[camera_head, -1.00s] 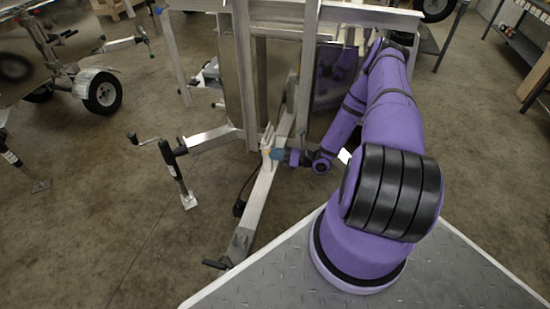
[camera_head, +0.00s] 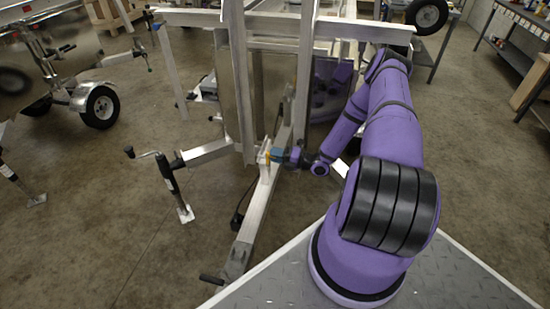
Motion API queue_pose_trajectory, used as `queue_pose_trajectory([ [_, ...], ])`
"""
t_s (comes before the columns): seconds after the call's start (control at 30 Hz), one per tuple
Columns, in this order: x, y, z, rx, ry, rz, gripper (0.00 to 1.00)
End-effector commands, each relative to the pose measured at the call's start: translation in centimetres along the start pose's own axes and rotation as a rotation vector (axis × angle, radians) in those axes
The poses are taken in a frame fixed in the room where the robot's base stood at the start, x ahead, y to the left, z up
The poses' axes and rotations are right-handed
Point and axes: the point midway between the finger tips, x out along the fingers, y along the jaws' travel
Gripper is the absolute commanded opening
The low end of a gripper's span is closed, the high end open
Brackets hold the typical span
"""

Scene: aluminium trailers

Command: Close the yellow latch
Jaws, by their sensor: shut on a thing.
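The yellow latch (camera_head: 268,156) is a small yellow piece on the upright beside the trailer's drawbar. My gripper (camera_head: 274,155) is at the latch, at the end of my purple arm, which reaches in from the right. Its jaws are shut on the latch as far as this small view shows. The fingertips and the latch's exact angle are too small to make out.
The aluminium drawbar (camera_head: 257,207) runs toward me below the latch. A jack with a crank handle (camera_head: 174,187) stands to the left. Metal uprights (camera_head: 238,80) rise behind the latch. Another trailer with a wheel (camera_head: 101,106) stands far left. Floor between is clear.

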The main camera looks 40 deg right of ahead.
Motion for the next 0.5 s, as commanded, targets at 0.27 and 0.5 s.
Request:
queue_pose_trajectory([
  [0.27,-0.19,-0.21,0.38,0.057,-0.006,-0.004,0.0],
  [0.5,-0.21,-0.24,0.41,0.064,-0.007,-0.004,0.0],
])
